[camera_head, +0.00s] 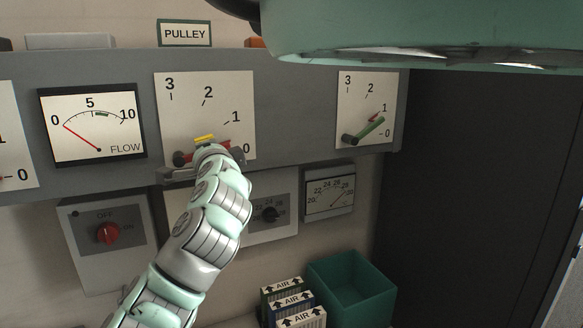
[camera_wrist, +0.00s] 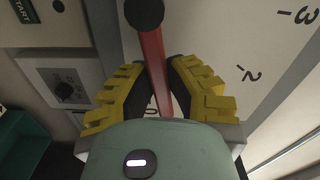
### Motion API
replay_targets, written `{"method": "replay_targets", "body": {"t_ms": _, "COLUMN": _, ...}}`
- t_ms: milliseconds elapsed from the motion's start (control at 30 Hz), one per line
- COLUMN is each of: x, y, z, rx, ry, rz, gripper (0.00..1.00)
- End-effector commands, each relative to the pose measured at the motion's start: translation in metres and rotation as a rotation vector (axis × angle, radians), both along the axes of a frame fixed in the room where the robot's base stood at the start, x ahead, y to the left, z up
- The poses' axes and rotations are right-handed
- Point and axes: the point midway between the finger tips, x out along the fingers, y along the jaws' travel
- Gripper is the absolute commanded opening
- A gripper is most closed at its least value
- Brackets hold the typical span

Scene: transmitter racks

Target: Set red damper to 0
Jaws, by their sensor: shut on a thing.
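The red damper lever (camera_head: 222,144) is on the middle white scale plate (camera_head: 205,95), marked 3, 2, 1, 0. Its dark pivot knob (camera_head: 180,158) is at the plate's lower left. The lever points right, close to the 0 mark; my gripper hides part of it, so I cannot tell if it is exactly on 0. In the wrist view, the red lever (camera_wrist: 152,50) runs from its knob down between the yellow finger pads. The printed 0 (camera_wrist: 151,112) shows just left of it. My gripper (camera_wrist: 160,75) is shut on the lever from both sides.
A FLOW meter (camera_head: 92,125) is left of the plate. Another plate with a green lever (camera_head: 368,131) is to the right. Below are an OFF/ON switch (camera_head: 108,233), a small dial box (camera_head: 270,213) and a green bin (camera_head: 350,290) beside AIR boxes (camera_head: 302,318).

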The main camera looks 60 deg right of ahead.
Motion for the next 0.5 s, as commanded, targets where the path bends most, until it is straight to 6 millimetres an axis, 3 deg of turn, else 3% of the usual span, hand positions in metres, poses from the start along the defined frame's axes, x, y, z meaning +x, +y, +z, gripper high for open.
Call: {"method": "replay_targets", "body": {"t_ms": 500, "x": -0.0004, "y": -0.0011, "z": -0.0143, "rx": 0.181, "ry": -0.104, "rz": 0.000, "gripper": 0.00}}
